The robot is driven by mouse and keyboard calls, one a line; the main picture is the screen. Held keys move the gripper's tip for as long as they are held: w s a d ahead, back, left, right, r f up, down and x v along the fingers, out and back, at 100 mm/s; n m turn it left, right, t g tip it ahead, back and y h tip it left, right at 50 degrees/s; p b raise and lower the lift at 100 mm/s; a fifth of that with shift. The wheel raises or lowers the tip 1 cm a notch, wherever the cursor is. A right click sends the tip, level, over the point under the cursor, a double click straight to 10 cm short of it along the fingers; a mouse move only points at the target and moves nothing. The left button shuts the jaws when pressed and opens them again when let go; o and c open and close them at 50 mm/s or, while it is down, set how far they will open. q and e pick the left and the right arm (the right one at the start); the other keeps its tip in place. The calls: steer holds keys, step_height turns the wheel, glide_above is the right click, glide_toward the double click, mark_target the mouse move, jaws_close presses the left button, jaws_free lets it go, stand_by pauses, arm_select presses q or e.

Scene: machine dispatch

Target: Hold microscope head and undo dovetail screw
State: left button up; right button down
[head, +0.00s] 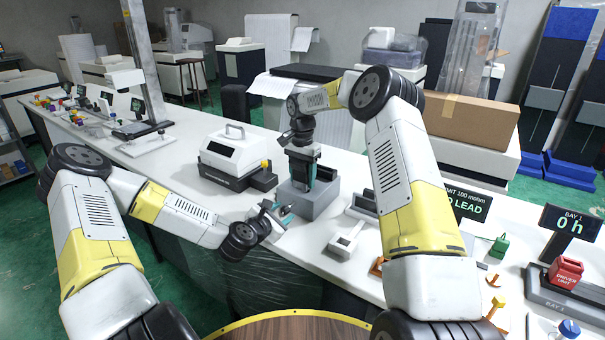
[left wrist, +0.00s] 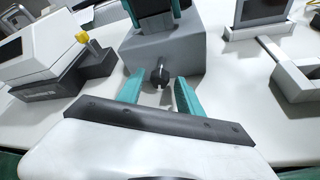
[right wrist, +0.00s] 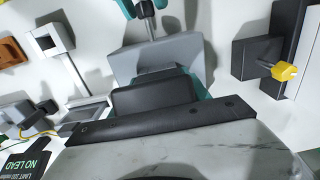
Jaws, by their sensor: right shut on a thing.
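The microscope head is a dark block (right wrist: 152,95) on a grey base block (head: 312,203); it also shows at the top of the left wrist view (left wrist: 148,8). My right gripper (head: 303,180) comes down from above and is shut on it, with teal fingers on its sides. The dovetail screw is a small black knob (left wrist: 160,76) on the front face of the grey base. My left gripper (left wrist: 158,92) is open in front of this knob, its teal fingertips either side of the line to it and apart from it. In the head view the left gripper (head: 280,212) hides the knob.
A white machine (head: 232,152) with a yellow knob stands left of the grey base. A white frame-shaped part (head: 345,243) lies to the right. A NO LEAD display (head: 465,203) and a BAY 1 stand (head: 568,222) are farther right. Some white bench is free in between.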

arm_select(q)
jaws_close()
steer(key=shift+w+a+n+g+h, duration=0.15)
steer(key=shift+n+g+h, duration=0.1)
steer(key=shift+n, duration=0.35)
steer(key=shift+s+a+n+g+h, duration=0.1)
steer(key=shift+n+g+h, duration=0.15)
steer(key=shift+n, duration=0.35)
steer(key=shift+d+n+g+h, duration=0.15)
steer(key=shift+n+g+h, duration=0.15)
steer(key=shift+n, duration=0.2)
steer(key=shift+w+a+n+g+h, duration=0.1)
steer(key=shift+a+n+g+h, duration=0.1)
steer(key=shift+n+h, duration=0.25)
steer(key=shift+w+a+n+g+h, duration=0.1)
steer(key=shift+n+g+h, duration=0.15)
steer(key=shift+n, duration=0.4)
steer(key=shift+s+d+n+h, duration=0.15)
steer(key=shift+n+h, duration=0.25)
steer(key=shift+n, duration=0.2)
